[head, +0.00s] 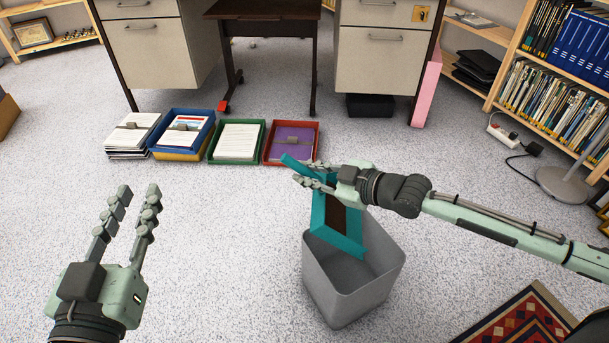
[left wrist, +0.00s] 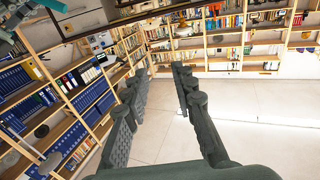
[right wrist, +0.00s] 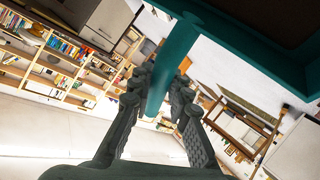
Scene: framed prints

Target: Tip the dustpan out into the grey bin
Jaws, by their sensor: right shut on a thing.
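The teal dustpan (head: 332,240) hangs steeply tilted over the grey bin (head: 340,290), its lower edge reaching down at the bin's opening. A dark brown patch shows on its inner face; I cannot tell if it is dirt. My right gripper (head: 312,177) is shut on the dustpan's handle, above the bin's back edge. In the right wrist view the handle (right wrist: 170,70) runs between the fingers (right wrist: 165,90). My left gripper (head: 137,200) is open and empty, above the floor at left. It also shows open in the left wrist view (left wrist: 160,80). The bin's bottom is partly hidden.
Paper trays, blue (head: 183,133), green (head: 236,142) and red (head: 291,142), stand behind the bin beside a paper stack (head: 131,136). A desk (head: 150,50) stands beyond. A patterned rug (head: 520,318) lies at front right. The floor between my left gripper and the bin is clear.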

